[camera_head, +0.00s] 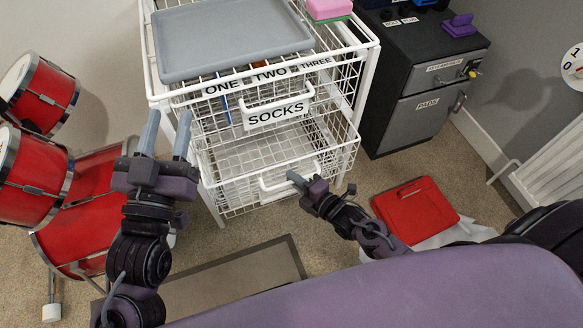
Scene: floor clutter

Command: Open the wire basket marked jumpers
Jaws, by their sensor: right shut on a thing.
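A white wire basket unit (366,52) stands ahead. Its lower basket (230,196) sticks out from under the basket labelled SOCKS (275,115), and part of its wire inside shows from above. No label reading jumpers can be read; the lower front is partly covered by my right gripper. My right gripper (292,178) is shut on the white handle (267,187) of the lower basket. My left gripper (168,120) is open and empty, raised beside the unit's left front corner.
A grey tray (230,38) and a pink-and-green block (329,9) lie on top. Red drums (35,165) stand at the left, a dark cabinet (400,125) at the right. A red case (415,210) lies on the carpet at right, a mat (235,282) in front.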

